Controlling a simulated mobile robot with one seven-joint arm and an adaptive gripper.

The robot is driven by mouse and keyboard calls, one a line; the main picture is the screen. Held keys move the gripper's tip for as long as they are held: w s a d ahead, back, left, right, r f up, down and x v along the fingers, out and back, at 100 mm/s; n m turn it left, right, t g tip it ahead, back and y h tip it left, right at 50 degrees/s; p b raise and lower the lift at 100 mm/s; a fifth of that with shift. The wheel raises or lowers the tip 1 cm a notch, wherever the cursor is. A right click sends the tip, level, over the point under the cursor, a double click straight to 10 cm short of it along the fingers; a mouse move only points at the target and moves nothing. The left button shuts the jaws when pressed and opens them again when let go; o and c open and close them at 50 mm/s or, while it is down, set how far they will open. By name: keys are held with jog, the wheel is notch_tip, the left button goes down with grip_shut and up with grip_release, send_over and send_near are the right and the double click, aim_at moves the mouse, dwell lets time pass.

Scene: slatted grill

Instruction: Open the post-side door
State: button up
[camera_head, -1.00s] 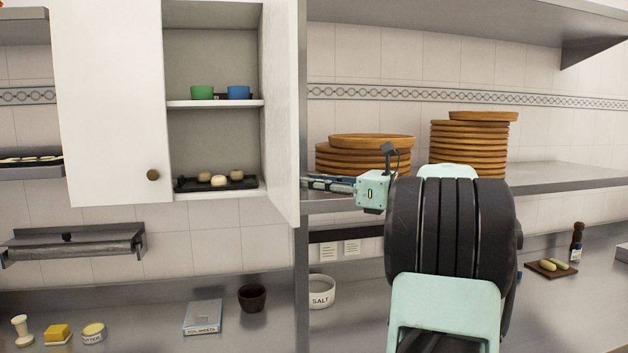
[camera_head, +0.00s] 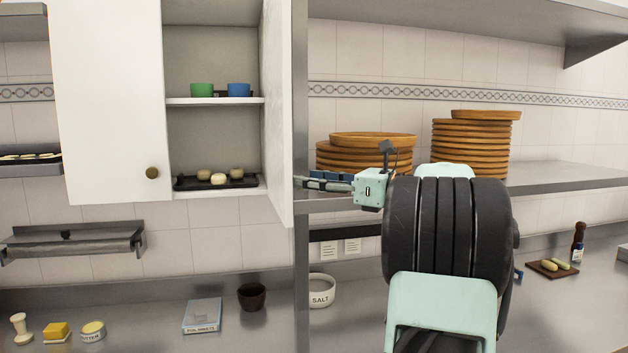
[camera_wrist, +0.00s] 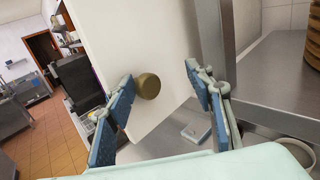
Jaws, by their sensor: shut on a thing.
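The post-side door (camera_head: 278,120) is the white right-hand cabinet door beside the metal post (camera_head: 301,90). It stands swung out, seen nearly edge-on in the head view, with the cabinet interior exposed. In the wrist view the door (camera_wrist: 125,50) shows its face and a round brass knob (camera_wrist: 148,86).
The left cabinet door (camera_head: 110,110) is shut. Bowls and a tray (camera_head: 215,183) sit inside the cabinet. A shelf (camera_head: 545,178) with stacked wooden plates (camera_head: 470,145) lies right of the post. The counter below holds a salt bowl (camera_head: 321,290) and a dark bowl (camera_head: 252,296).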

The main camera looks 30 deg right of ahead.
jog(key=shift+d+r, duration=0.1)
jog(key=shift+d, duration=0.15)
jog(key=v, duration=1.2)
